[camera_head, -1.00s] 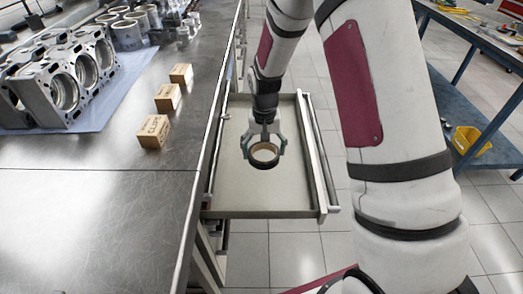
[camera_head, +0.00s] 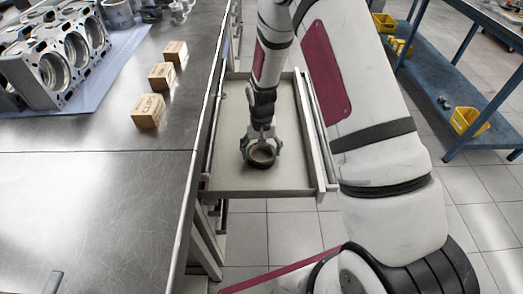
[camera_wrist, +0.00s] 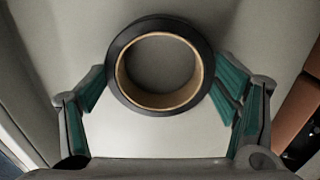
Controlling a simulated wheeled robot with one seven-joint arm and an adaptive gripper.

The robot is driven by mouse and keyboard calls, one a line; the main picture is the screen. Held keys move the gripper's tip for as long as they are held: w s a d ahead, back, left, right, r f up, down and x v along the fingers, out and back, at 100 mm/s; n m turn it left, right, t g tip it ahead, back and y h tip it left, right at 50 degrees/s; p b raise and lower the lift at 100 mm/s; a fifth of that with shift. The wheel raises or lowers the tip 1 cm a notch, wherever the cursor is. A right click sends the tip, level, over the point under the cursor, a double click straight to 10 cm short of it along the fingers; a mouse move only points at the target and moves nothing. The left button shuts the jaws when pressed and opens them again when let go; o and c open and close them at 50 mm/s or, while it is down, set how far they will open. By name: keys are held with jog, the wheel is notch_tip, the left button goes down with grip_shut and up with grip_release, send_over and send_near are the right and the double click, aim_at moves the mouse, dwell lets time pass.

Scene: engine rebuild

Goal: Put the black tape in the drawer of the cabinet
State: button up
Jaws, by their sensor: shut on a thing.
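The black tape (camera_head: 262,164) is a dark ring with a tan core. My gripper (camera_head: 261,153) is shut on its outer sides, with one teal-padded finger at either side. The tape is within the open drawer (camera_head: 235,185), low over its grey floor; I cannot tell whether it touches. In the wrist view the tape (camera_wrist: 160,24) sits between the fingertips of my gripper (camera_wrist: 160,85), with plain grey floor around it. The drawer is pulled out from beneath the metal worktop. The cabinet itself is mostly hidden under that top.
The worktop (camera_head: 110,200) on the left holds several small cardboard boxes (camera_head: 149,111) and an engine block (camera_head: 55,65) on a blue mat. A blue cart (camera_head: 440,90) with yellow bins stands at the right. The drawer floor around the tape is clear.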

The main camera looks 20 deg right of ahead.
jog(key=o, duration=1.2)
jog(key=shift+f, duration=0.15)
jog(key=shift+c, duration=0.2)
